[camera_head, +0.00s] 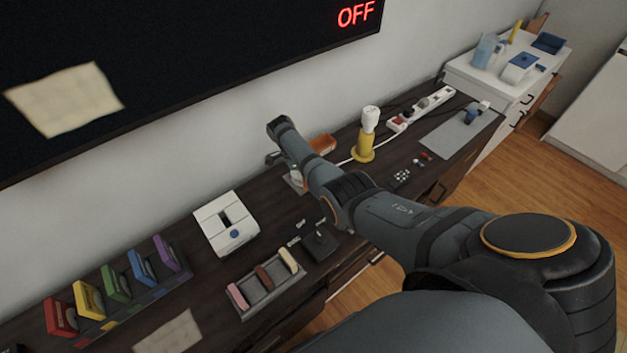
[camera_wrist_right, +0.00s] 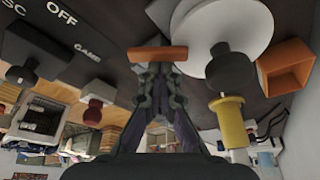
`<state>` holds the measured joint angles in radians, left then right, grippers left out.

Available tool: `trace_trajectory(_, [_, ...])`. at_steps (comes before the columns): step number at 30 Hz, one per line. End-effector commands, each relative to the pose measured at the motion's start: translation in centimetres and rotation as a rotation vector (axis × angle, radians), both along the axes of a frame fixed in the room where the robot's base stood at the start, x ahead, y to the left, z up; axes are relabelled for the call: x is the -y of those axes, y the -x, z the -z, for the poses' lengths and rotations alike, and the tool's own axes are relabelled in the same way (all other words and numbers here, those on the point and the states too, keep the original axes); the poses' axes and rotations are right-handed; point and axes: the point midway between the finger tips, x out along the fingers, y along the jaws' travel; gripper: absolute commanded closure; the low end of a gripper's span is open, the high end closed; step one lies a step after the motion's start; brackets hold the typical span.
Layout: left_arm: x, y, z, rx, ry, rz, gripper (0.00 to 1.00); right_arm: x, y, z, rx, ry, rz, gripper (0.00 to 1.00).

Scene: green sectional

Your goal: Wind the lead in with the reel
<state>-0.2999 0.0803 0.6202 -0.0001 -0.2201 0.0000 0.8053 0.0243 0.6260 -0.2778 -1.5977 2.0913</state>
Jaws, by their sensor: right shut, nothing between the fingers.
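What looks like the reel is a large white disc with a dark knob (camera_wrist_right: 225,35) in the right wrist view. An orange bar (camera_wrist_right: 158,54) lies across the tips of my right gripper (camera_wrist_right: 160,68), which is shut and empty; I cannot tell whether they touch. An open orange box (camera_wrist_right: 286,68) is beside the disc. In the head view my right arm covers most of this spot, and only an orange part (camera_head: 323,145) shows behind it. A white lead (camera_head: 345,162) runs from there past the yellow stand toward the power strip (camera_head: 420,108). My left gripper is out of view.
Left along the dark desk are a white box (camera_head: 225,222), a tray of small blocks (camera_head: 262,296) and a row of coloured holders (camera_head: 113,290). A screen hangs above.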

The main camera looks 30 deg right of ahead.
Motion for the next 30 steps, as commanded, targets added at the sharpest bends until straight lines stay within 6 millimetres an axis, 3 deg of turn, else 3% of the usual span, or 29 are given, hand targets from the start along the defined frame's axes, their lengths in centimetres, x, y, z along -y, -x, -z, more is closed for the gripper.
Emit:
trace_trajectory(1, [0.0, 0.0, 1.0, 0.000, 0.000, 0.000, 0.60, -0.3, -0.2, 0.5, 0.001, -0.002, 0.038, 1.00])
trace_trajectory(5, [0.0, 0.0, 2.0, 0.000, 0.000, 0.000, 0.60, -1.0, -0.4, 0.4, -0.001, -0.002, 0.141, 1.00])
trace_trajectory(9, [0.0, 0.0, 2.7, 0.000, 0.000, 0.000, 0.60, -1.5, -0.6, 0.3, 0.001, -0.002, 0.136, 1.00])
trace_trajectory(30, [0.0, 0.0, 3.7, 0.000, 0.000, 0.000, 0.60, -2.4, -1.3, 0.0, 0.001, -0.002, 0.133, 1.00])
